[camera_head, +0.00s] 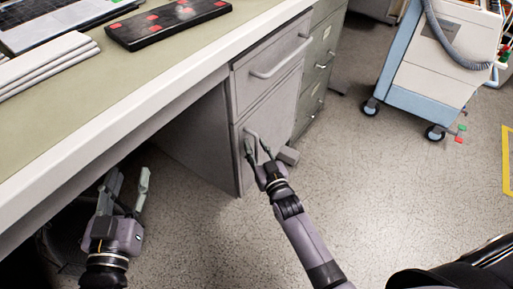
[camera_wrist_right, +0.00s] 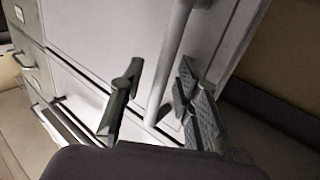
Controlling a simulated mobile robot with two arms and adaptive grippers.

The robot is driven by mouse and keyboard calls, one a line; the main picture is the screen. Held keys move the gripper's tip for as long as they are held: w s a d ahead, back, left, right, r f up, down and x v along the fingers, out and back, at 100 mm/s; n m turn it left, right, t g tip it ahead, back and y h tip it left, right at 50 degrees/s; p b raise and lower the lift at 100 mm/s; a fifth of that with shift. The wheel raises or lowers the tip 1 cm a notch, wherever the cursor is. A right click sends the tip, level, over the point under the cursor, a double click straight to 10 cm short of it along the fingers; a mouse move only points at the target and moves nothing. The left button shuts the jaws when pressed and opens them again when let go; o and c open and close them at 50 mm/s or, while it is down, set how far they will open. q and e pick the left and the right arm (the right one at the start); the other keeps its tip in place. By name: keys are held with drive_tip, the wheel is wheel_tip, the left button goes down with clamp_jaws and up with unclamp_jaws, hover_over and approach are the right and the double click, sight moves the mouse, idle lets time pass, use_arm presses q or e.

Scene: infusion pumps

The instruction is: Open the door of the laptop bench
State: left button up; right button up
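The laptop bench (camera_head: 150,75) runs in from the left with a grey cabinet under its right end. The cabinet door (camera_head: 272,108), below a drawer, looks closed. Its bar handle (camera_head: 250,143) is upright near the door's left edge. My right gripper (camera_head: 259,153) is at this handle, partly covering it. In the right wrist view the handle (camera_wrist_right: 172,70) runs between the two fingers of my right gripper (camera_wrist_right: 160,88), which are apart with gaps beside the bar. My left gripper (camera_head: 127,190) is open and empty below the bench's front edge, away from the cabinet.
The drawer (camera_head: 270,65) above the door has its own handle. A green-grey drawer cabinet (camera_head: 318,70) stands to the right. A white and blue cart (camera_head: 425,70) is at the upper right. The floor (camera_head: 390,190) before the door is clear apart from my arm.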

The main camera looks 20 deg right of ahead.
drive_tip(key=shift+c, duration=0.5)
clamp_jaws()
